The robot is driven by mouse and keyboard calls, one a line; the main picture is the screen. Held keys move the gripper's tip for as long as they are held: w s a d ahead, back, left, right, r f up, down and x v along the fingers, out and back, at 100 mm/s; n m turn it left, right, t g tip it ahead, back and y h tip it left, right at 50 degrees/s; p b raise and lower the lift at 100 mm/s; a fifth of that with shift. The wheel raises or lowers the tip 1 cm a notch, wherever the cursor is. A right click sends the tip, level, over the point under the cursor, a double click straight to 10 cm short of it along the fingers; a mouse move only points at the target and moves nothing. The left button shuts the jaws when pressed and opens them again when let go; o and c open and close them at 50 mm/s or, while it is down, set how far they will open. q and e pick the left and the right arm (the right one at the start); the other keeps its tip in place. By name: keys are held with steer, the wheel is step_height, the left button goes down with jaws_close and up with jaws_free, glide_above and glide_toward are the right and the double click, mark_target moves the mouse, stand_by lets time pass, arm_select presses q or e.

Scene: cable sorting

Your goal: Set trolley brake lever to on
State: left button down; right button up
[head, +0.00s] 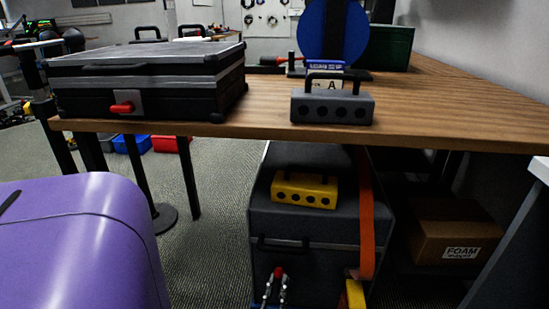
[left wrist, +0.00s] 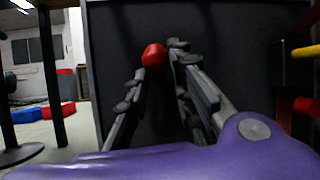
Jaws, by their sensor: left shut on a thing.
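The brake lever shows as a red knob (head: 278,272) low in front of the dark grey trolley body (head: 262,220) under the table. In the left wrist view the red knob (left wrist: 154,57) stands between the fingertips, against the dark front panel (left wrist: 230,60). My left gripper (head: 275,287) is shut on the lever, one finger on each side; its fingers also fill the middle of the left wrist view (left wrist: 157,72). The lever's shaft is hidden by the fingers, and no on or off marking is readable. My right gripper is not in view.
The wooden table (head: 450,110) overhangs the trolley and carries a black case (head: 150,85) and a grey block (head: 333,109). A yellow block (head: 304,190) and an orange strap (head: 367,220) lie on the trolley. A cardboard box (head: 440,235) stands at right.

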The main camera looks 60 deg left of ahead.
arm_select(q)
steer(key=shift+w+d+m+t+h, duration=0.15)
steer(key=shift+m+t+h, duration=0.15)
steer(key=shift+m, duration=0.3)
steer(key=shift+h, duration=0.3)
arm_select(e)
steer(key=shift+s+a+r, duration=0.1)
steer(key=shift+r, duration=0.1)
arm_select(q)
steer(key=shift+m, duration=0.3)
steer(key=shift+w, duration=0.1)
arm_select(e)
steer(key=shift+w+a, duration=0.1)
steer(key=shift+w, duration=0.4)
arm_select(q)
steer(key=c, duration=1.7)
jaws_free()
steer(key=shift+d, duration=0.1)
steer(key=shift+o, duration=0.2)
steer(key=v, duration=1.2)
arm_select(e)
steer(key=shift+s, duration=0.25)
